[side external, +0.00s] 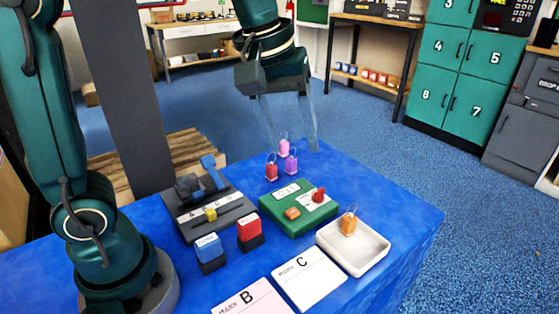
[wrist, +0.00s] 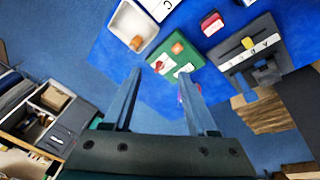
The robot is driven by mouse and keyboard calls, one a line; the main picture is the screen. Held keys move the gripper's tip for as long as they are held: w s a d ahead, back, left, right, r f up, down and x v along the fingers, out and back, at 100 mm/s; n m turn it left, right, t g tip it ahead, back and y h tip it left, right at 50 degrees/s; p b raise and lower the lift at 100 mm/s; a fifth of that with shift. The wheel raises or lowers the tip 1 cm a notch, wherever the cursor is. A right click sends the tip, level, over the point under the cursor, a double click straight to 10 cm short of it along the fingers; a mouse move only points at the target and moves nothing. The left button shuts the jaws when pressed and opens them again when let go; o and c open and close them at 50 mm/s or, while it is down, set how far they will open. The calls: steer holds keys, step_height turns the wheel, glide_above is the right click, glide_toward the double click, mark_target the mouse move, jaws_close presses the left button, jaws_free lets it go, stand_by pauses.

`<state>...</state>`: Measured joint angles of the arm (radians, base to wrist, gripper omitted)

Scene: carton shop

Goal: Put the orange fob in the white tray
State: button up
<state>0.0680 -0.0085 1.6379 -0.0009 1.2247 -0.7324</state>
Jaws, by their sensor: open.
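The orange fob (side external: 348,225), with a loop on top, is inside the white tray (side external: 352,264) at the right front of the blue table. In the wrist view the orange fob (wrist: 137,42) shows at the near end of the white tray (wrist: 127,20). My gripper (side external: 293,150) is open and empty, its fingers pointing down above the far part of the table, well apart from the tray. My gripper's fingertips (wrist: 160,73) also show spread in the wrist view.
Pink (side external: 284,148), purple (side external: 291,165) and red (side external: 271,172) fobs stand near my fingers in the side view. A green pad (side external: 285,204) holds an orange block and a red stamp. A dark fixture (side external: 188,222), two stamps and cards B and C (side external: 310,278) lie nearby.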

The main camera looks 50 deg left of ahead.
steer(key=s+a+f+m+t, duration=0.2)
steer(key=s+f+m, duration=0.3)
steer(key=s, duration=0.6)
steer(key=m, duration=0.2)
steer(key=shift+s+m, duration=0.25)
steer(key=shift+m, duration=0.05)
